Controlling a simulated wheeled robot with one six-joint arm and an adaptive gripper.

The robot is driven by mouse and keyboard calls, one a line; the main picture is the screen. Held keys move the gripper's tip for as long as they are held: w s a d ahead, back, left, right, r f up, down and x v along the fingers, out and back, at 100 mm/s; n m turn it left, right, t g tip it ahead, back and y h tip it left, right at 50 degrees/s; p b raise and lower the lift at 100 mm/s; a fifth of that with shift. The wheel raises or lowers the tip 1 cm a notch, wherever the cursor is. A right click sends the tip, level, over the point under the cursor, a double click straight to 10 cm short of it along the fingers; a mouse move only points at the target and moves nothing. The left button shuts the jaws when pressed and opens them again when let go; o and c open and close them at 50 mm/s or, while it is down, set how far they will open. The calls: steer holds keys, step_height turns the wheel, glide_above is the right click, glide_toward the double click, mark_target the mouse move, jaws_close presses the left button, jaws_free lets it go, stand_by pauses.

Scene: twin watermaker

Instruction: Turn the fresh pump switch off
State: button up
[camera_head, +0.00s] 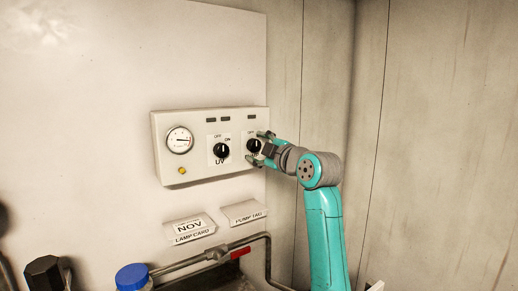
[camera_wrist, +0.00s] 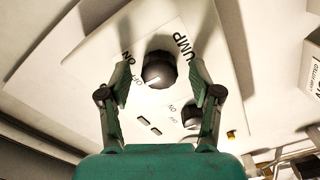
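The fresh pump switch is a round black knob (camera_head: 253,146) at the right end of the white control panel (camera_head: 205,176). In the wrist view the knob (camera_wrist: 158,68) lies between my fingers, with PUMP printed beside it and ON and OFF labels to its left. A pale mark shows on its lower-left edge; I cannot tell surely which label it points to. My gripper (camera_head: 264,148) is at the panel, partly covering the knob's right side. In the wrist view my gripper (camera_wrist: 156,82) is open, fingers on both sides of the knob with visible gaps.
The UV knob (camera_head: 221,150) sits left of the pump knob, and a round gauge (camera_head: 180,140) farther left. Below are a pump tag (camera_head: 244,213), a lamp card (camera_head: 189,229), a pipe with a red handle (camera_head: 240,253) and a blue cap (camera_head: 132,277).

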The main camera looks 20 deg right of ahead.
steer(key=v, duration=1.2)
stand_by(0.3)
